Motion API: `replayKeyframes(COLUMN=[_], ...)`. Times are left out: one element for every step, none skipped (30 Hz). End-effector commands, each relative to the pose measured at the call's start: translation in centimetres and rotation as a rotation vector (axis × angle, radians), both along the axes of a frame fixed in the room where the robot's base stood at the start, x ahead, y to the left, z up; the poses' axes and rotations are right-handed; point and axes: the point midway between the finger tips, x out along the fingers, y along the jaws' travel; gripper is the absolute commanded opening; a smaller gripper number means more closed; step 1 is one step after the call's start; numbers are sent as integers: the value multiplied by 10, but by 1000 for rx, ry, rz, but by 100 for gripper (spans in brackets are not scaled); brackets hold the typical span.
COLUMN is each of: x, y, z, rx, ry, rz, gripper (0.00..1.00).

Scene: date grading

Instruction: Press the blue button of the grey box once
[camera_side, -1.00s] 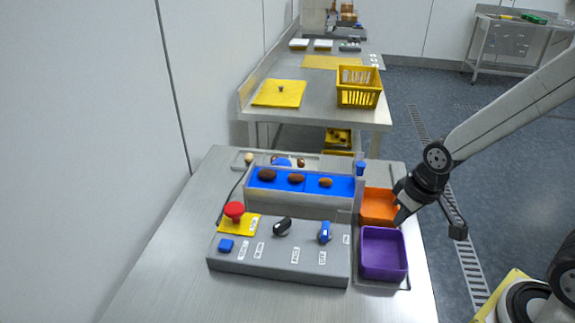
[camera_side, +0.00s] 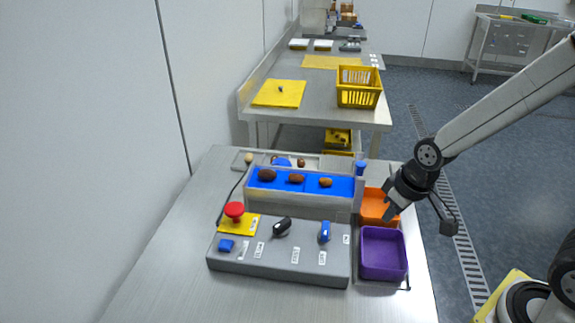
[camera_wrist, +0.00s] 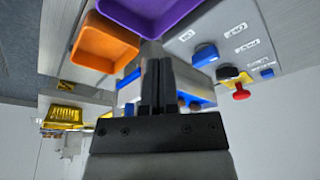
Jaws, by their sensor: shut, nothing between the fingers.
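The grey box (camera_side: 280,265) stands at the front of the steel table in the side view. In the wrist view the grey box (camera_wrist: 228,22) is at the upper right, with the blue button (camera_wrist: 267,73) near the right edge. My gripper (camera_side: 391,209) is above the orange bin, right of the box and well apart from the button. In the wrist view my gripper (camera_wrist: 157,68) is shut and empty, with its fingers close together.
The box also bears a red mushroom button (camera_side: 234,210), a black knob (camera_side: 282,227) and a blue knob (camera_side: 325,232). A blue-topped conveyor (camera_side: 300,183) with dates stands behind it. An orange bin (camera_side: 372,208) and a purple bin (camera_side: 383,254) stand to the right.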

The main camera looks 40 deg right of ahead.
Motion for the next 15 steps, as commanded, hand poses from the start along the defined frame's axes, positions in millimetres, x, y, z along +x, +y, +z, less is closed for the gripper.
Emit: replayKeyframes(x=[7,12,18,23,28,36,41,47,54,60,66,73,78,83,90], y=[6,9,14,18,22,28,33,38,44,50,55,62,68,73,81], z=[1,2,2,3,4,5,6,7,8,9,10,11,12,13,14], rx=[1,3,2,3,4,4,3,2,0,-2,-2,-6,-9,-11,-15], ry=[-13,-22,-36,-45,-57,-74,-86,-99,-117,-132,-145,-162,-178,-192,-210], rz=[31,50,77,100,124,156,182,207,241,268,292,326,353,376,408], gripper=[0,0,0,0,0,0,0,0,0,0,0,0,0,0,0])
